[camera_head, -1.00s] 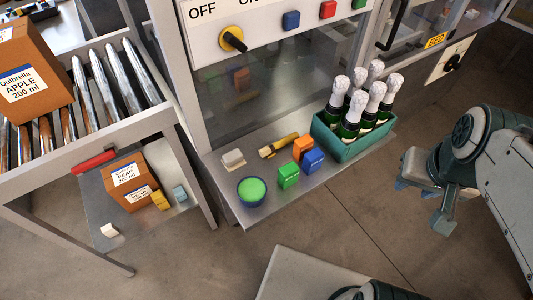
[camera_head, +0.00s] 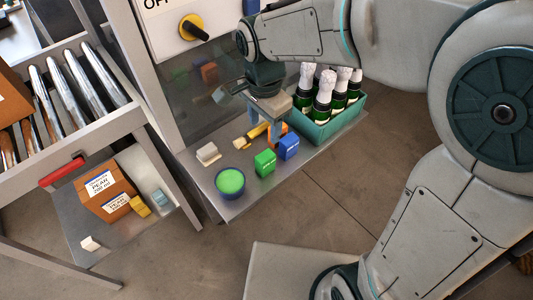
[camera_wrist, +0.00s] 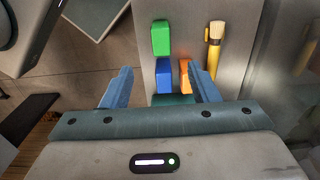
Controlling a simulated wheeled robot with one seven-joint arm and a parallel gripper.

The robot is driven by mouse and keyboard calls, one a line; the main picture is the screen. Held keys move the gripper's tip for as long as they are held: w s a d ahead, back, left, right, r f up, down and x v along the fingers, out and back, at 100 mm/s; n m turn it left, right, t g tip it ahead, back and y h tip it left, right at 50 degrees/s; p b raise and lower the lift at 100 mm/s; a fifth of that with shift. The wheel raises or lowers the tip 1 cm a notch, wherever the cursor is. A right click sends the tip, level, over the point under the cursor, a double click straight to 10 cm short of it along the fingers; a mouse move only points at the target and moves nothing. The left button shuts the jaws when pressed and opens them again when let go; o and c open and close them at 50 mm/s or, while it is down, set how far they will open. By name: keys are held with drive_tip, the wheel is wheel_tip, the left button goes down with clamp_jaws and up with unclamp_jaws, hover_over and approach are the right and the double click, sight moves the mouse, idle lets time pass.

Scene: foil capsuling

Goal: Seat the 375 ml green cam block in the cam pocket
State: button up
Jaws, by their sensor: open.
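The green cam block (camera_head: 265,162) stands upright on the metal shelf, just left of the blue block (camera_head: 289,147). In the wrist view the green block (camera_wrist: 160,37) lies beyond the fingertips, with the blue block (camera_wrist: 163,75) between it and my palm. My gripper (camera_head: 262,125) is open and empty above the shelf, over the blue and orange blocks. In the wrist view its two fingers (camera_wrist: 160,72) are spread to either side of the blue and orange blocks. I cannot make out the cam pocket in either view.
An orange block (camera_wrist: 184,75) and a yellow-handled brush (camera_wrist: 215,40) lie close by. A teal crate of bottles (camera_head: 330,130) stands right of my gripper. A blue bowl with green contents (camera_head: 230,183) and a pale block (camera_head: 207,153) are to the left. A glass-fronted machine stands behind.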

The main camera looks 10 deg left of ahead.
sight(265, 155)
wheel_tip(265, 155, down, 8)
drive_tip(key=shift+a+f, duration=0.1)
drive_tip(key=shift+w+f+p, duration=0.2)
drive_tip(key=shift+f+p, duration=0.15)
drive_tip(key=shift+f, duration=2.45)
drive_tip(key=c, duration=1.1)
drive_tip(key=shift+c, duration=0.2)
drive_tip(key=shift+r, duration=0.15)
